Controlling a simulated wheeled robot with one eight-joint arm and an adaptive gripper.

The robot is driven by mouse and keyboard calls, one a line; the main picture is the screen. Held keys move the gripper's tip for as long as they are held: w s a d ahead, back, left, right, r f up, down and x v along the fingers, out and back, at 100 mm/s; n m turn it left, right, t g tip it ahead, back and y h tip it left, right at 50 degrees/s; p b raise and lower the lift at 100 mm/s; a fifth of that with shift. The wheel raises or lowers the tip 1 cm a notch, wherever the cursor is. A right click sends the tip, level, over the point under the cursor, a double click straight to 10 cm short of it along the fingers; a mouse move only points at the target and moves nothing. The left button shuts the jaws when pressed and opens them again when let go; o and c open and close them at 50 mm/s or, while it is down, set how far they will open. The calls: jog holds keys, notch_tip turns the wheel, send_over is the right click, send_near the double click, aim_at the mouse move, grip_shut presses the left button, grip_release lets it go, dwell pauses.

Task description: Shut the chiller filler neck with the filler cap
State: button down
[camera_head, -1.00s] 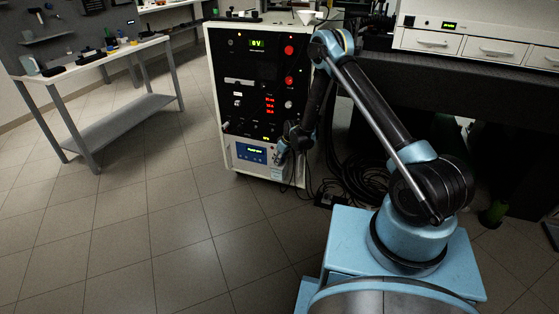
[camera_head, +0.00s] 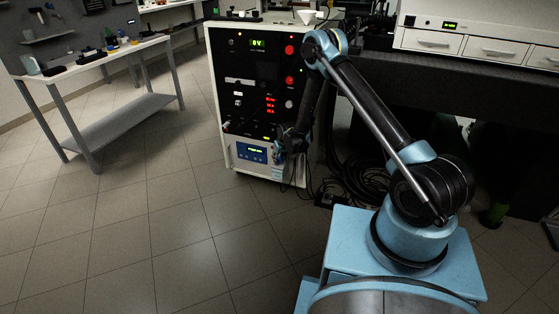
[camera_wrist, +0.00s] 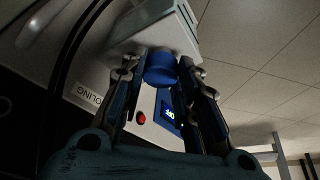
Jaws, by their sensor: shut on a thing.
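In the wrist view, my gripper (camera_wrist: 157,76) is shut on the blue filler cap (camera_wrist: 160,69), a short round piece between its fingertips. A pale, box-like part (camera_wrist: 155,38) lies just past the cap; I cannot tell whether they touch. The chiller's front (camera_head: 251,153), with its blue display panel, is at the bottom of the white rack in the head view. The display also shows beside the fingers in the wrist view (camera_wrist: 169,114). My gripper (camera_head: 279,155) is at the chiller's right front in the head view. I cannot make out the filler neck.
The rack (camera_head: 226,80) stands close behind my arm. Black cables (camera_head: 362,178) lie on the floor to its right, below the dark bench (camera_head: 470,75). A workbench (camera_head: 100,62) stands at the left. The tiled floor in front is clear.

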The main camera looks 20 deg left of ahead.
jog(key=m+h, duration=0.1)
jog(key=m, duration=0.2)
jog(key=shift+a+m+t, duration=0.1)
jog(key=shift+m+t, duration=0.2)
jog(key=shift+t, duration=0.1)
jog(key=shift+m+h, duration=0.3)
jog(key=shift+m, duration=0.3)
jog(key=shift+a+m+h, duration=0.1)
jog(key=shift+m+h, duration=0.3)
jog(key=shift+m, duration=0.6)
jog(key=shift+m+h, duration=0.6)
jog(key=shift+m, duration=0.8)
jog(key=shift+a+m+h, duration=0.1)
jog(key=shift+m+h, duration=0.5)
jog(key=shift+m, duration=1.2)
